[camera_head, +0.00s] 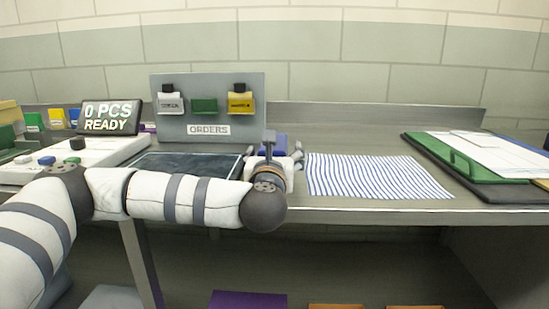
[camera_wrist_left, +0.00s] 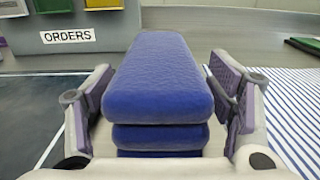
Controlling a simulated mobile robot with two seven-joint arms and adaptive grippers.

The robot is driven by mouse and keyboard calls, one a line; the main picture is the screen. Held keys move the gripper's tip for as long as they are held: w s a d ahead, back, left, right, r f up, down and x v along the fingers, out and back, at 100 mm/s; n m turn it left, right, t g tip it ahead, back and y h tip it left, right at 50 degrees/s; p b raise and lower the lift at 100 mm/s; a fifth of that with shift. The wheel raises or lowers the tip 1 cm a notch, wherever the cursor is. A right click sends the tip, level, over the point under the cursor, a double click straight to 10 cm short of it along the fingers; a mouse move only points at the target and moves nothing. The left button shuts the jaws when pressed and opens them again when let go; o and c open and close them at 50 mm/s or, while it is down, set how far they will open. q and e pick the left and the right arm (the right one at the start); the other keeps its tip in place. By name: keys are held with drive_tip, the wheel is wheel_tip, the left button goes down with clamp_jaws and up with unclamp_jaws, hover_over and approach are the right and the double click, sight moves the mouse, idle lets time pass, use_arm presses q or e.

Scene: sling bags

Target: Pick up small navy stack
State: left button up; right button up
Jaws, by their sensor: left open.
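The navy stack (camera_wrist_left: 160,85) fills the middle of the left wrist view, with several thick blue layers lying one on another. In the head view only a bit of it (camera_head: 272,141) shows behind my left gripper (camera_head: 275,158). My left gripper (camera_wrist_left: 160,105) is open, with one finger on each side of the stack. Small gaps seem to show between the fingers and the stack's sides; I cannot tell whether either finger touches. The stack's base is hidden. My right gripper is not in view.
A grey ORDERS board (camera_head: 208,108) with small hanging bags stands behind. A dark mat (camera_head: 185,164) lies left of the stack, a striped cloth (camera_head: 375,176) right. A green board (camera_head: 470,163) with white sheets lies far right. A sign (camera_head: 110,117) stands at left.

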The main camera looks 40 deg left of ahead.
use_arm(q)
drive_tip(key=c, duration=1.4)
